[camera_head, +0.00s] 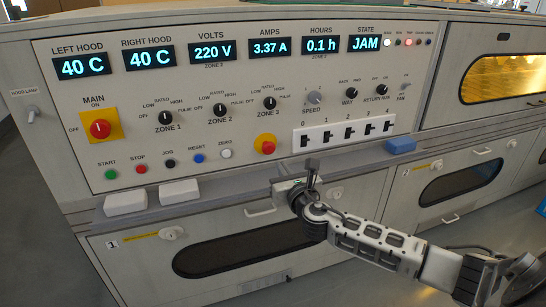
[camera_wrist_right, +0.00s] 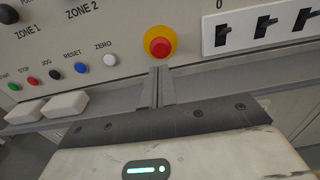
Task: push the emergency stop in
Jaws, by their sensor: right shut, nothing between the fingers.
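The emergency stop (camera_head: 266,145) is a red mushroom button on a yellow round base, low on the panel, right of the white ZERO button. It also shows in the right wrist view (camera_wrist_right: 159,46), straight ahead of the fingertips. My right gripper (camera_head: 312,165) is shut and empty, in front of the ledge and to the lower right of the button. In the right wrist view its fingers (camera_wrist_right: 157,72) point at the button, just below it in the picture; I cannot tell the exact gap. My left gripper is not in view.
The panel's lower ledge (camera_head: 230,190) carries white blocks (camera_head: 125,202) at left and a blue block (camera_head: 401,146) at right. Numbered black switches (camera_head: 343,133) sit right of the button. The red MAIN knob (camera_head: 99,129) on a yellow plate is at left. The STATE display (camera_head: 365,44) reads JAM.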

